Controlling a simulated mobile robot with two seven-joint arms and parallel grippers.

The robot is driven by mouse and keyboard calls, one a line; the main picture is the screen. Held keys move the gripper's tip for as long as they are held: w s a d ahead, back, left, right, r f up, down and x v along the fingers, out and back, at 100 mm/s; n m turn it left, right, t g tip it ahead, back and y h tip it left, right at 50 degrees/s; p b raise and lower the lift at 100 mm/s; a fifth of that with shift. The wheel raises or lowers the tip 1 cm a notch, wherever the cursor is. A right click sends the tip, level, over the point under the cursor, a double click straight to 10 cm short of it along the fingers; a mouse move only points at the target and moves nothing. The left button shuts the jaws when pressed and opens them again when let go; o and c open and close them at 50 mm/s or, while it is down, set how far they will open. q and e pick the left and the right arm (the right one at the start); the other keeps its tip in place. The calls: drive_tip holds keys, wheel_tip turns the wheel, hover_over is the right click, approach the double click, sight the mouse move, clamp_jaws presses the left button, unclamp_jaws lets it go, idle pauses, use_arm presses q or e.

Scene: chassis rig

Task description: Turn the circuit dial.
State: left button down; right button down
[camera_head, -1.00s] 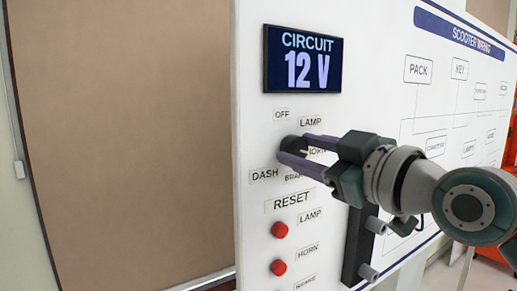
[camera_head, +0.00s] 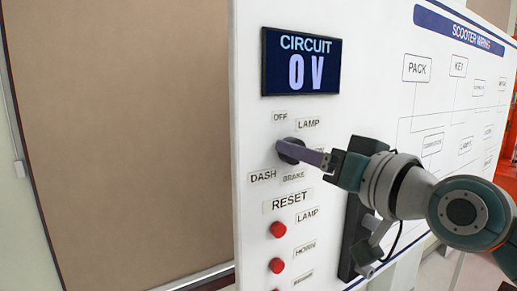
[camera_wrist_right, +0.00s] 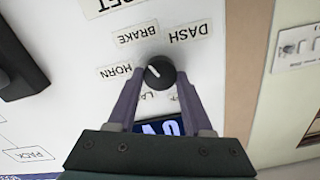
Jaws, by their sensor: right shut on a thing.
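The circuit dial (camera_head: 288,148) is a dark round knob on the white panel, ringed by labels OFF, LAMP, HORN, BRAKE and DASH. In the right wrist view the dial (camera_wrist_right: 161,74) has a white pointer mark that points between the HORN and BRAKE labels. My right gripper (camera_head: 297,152) is shut on the dial, with its purple fingers on either side of it; the gripper (camera_wrist_right: 160,80) also shows in the wrist view. The CIRCUIT display (camera_head: 302,62) above reads 0 V. My left gripper is not in view.
Red reset buttons (camera_head: 278,229) run down the panel below the dial. A dark vertical bar handle (camera_head: 354,237) stands right of them, below my right arm. The SCOOTER WIRING diagram (camera_head: 458,34) covers the panel's right side.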

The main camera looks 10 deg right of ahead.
drive_tip(key=shift+m, duration=0.8)
drive_tip(key=shift+c, duration=1.5)
unclamp_jaws()
drive_tip(key=b+v, duration=0.1)
drive_tip(key=v, duration=0.9)
drive_tip(key=shift+b, duration=0.3)
